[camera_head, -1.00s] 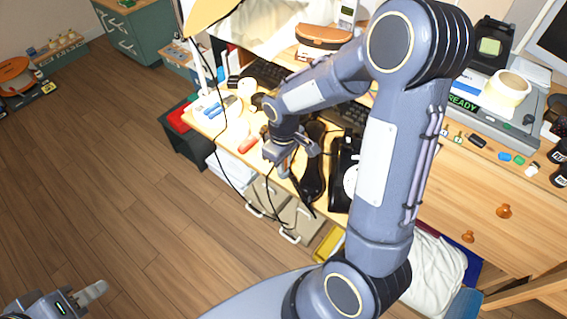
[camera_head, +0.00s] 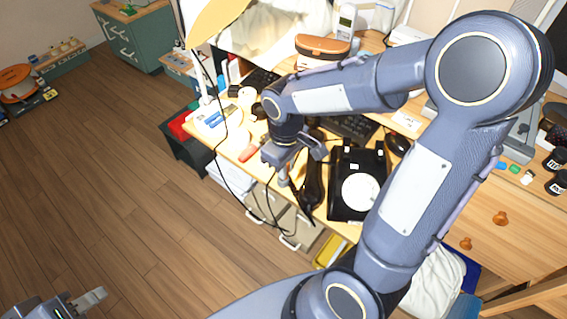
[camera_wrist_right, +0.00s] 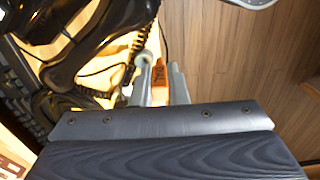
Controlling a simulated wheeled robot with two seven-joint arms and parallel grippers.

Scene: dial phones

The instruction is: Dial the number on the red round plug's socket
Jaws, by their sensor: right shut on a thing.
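The black phone (camera_head: 345,207) lies on the desk with its pale round dial (camera_head: 360,190) facing up. Its black handset (camera_head: 311,190) lies off the phone, to its left, and shows in the wrist view (camera_wrist_right: 105,18). My right gripper (camera_head: 290,175) is low beside the handset's left side. I see no red round plug.
A keyboard (camera_head: 348,127) lies behind the phone. A lamp (camera_head: 215,22), a red piece (camera_head: 250,153) and blue pieces (camera_head: 214,119) are on the desk's left. Black cords hang over the front edge.

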